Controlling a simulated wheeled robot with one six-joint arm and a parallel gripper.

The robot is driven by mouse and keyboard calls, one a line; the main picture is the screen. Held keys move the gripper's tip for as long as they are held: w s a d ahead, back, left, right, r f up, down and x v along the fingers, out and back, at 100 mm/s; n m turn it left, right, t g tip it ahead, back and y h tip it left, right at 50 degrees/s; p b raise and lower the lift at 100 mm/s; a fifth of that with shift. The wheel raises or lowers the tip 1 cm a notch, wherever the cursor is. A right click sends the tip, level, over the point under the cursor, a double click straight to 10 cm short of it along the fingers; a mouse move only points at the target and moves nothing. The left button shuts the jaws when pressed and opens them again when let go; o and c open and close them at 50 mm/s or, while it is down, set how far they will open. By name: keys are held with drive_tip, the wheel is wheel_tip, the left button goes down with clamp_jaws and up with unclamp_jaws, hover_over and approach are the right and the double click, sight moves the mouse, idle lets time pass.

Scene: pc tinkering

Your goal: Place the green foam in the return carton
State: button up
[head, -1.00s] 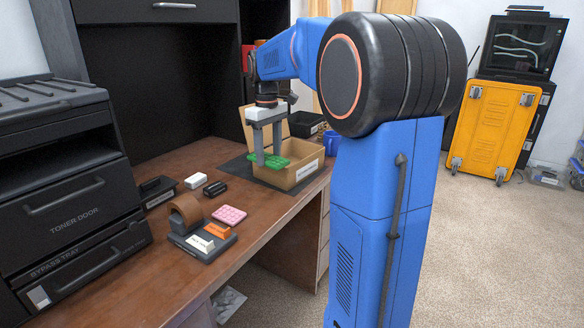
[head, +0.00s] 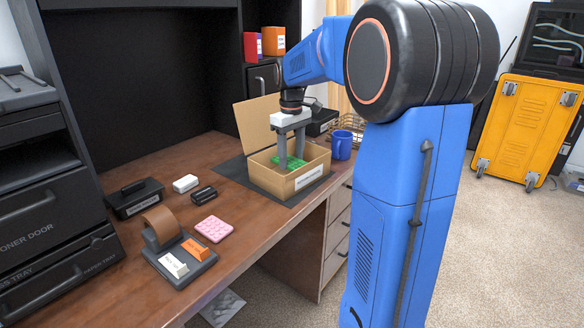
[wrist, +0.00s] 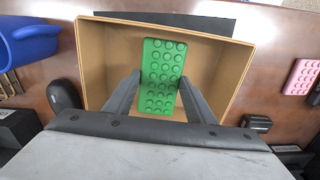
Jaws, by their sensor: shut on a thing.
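The green foam (head: 288,161) is a flat slab with round bumps. My gripper (head: 291,166) is shut on it and points down over the open return carton (head: 302,180), a brown cardboard box with a label on its front and one flap raised at the back. In the head view the foam sits about at the carton's rim or a little inside it. In the wrist view the foam (wrist: 161,76) lies between my two fingers (wrist: 160,98), within the outline of the carton (wrist: 222,72). How far it is above the carton floor I cannot tell.
The carton stands on a dark mat (head: 235,170) on the wooden desk. A blue mug (head: 342,145) is close on its right. A pink foam piece (head: 214,229), a tape dispenser (head: 178,250), a white block (head: 186,183) and a black block (head: 204,194) lie to the left.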

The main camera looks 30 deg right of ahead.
sight(291, 161)
drive_tip(key=shift+f, duration=1.95)
drive_tip(key=shift+f, duration=0.1)
drive_tip(key=o, duration=1)
wheel_tip(291, 161, up, 12)
drive_tip(key=shift+f, duration=0.1)
drive_tip(key=s+a+f+m+t, duration=0.1)
drive_tip(key=s+a+f, duration=0.1)
drive_tip(key=s+a, duration=0.5)
drive_tip(key=s+a+f+t, duration=0.15)
drive_tip(key=s+a, duration=0.25)
drive_tip(key=s, duration=0.6)
drive_tip(key=s+a+f+m+t, duration=0.1)
drive_tip(key=s+a+f, duration=0.4)
drive_tip(key=s+f, duration=0.5)
drive_tip(key=shift+s+f+m+t, duration=0.2)
drive_tip(key=shift+s+m+t, duration=0.35)
drive_tip(key=shift+s, duration=0.9)
